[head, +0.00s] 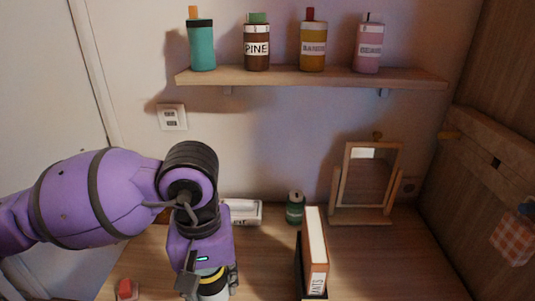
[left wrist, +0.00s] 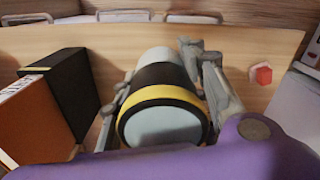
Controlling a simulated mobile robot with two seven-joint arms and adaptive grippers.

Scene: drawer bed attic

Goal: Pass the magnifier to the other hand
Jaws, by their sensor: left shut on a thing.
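The magnifier (head: 212,284) appears as a short cylinder with yellow and black bands at the bottom of the head view. In the left wrist view the magnifier (left wrist: 163,124) shows a pale round end, a yellow rim and a black band. My left gripper (head: 207,287) points down over the desk. In the left wrist view my left gripper (left wrist: 165,75) has one finger on each side of the magnifier and is shut on it. The fingertips are partly hidden. My right gripper is in neither view.
Upright books (head: 313,252) stand on the desk right of my left gripper. A small red object (head: 126,289) lies to its left. A green bottle (head: 294,207) and a framed mirror (head: 366,180) stand behind. The desk's right side (head: 400,265) is clear.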

